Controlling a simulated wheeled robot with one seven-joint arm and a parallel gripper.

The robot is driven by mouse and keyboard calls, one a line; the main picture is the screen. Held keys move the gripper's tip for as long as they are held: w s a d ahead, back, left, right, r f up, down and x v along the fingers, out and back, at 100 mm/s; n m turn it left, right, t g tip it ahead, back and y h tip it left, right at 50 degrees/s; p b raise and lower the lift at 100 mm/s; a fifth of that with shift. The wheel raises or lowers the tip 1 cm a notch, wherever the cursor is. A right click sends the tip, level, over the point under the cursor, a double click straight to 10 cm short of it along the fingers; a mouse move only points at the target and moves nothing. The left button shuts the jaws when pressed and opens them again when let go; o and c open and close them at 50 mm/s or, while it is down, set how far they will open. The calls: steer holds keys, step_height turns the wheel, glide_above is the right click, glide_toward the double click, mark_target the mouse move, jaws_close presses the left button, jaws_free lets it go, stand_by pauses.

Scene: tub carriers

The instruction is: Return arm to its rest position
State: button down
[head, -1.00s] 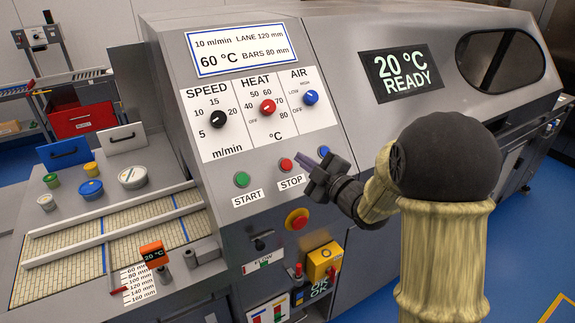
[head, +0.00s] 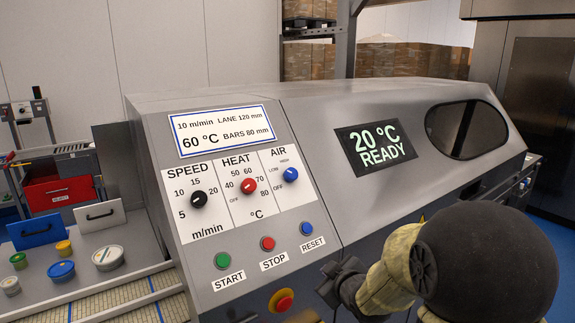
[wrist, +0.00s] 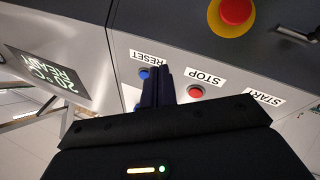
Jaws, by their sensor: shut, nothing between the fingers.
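My gripper (head: 336,275) shows in the head view at the lower middle, in front of the machine's panel, below the RESET label. In the wrist view my gripper (wrist: 158,78) has its fingers together, empty, pointing at the panel between the blue RESET button (wrist: 144,73) and the red STOP button (wrist: 195,92). The fingers partly cover the space between them; I cannot tell the distance to the panel. In the head view my arm bends at the lower right, and its lower part is cut off by the frame edge.
The grey machine (head: 318,190) fills the middle, with SPEED, HEAT and AIR knobs, a START button (head: 223,260) and a yellow-and-red emergency button (head: 282,301). Its display (head: 376,150) reads 20 °C READY. Several tubs and a lane stand at the left; blue floor shows at the right.

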steer(key=s+d+f+m+g+h, duration=0.1)
steer(key=s+d+f+m+g, duration=0.1)
steer(key=s, duration=0.5)
steer(key=s+d+f+m+g+h, duration=0.1)
steer(key=s+f+m+g, duration=0.2)
steer(key=s, duration=0.4)
steer(key=s+d+f+m+g+h, duration=0.1)
steer(key=s+d+f+m+g, duration=0.1)
steer(key=s+m+g, duration=0.2)
steer(key=s, duration=0.3)
steer(key=shift+s+d+f+m+g, duration=0.3)
steer(key=shift+f+m, duration=0.1)
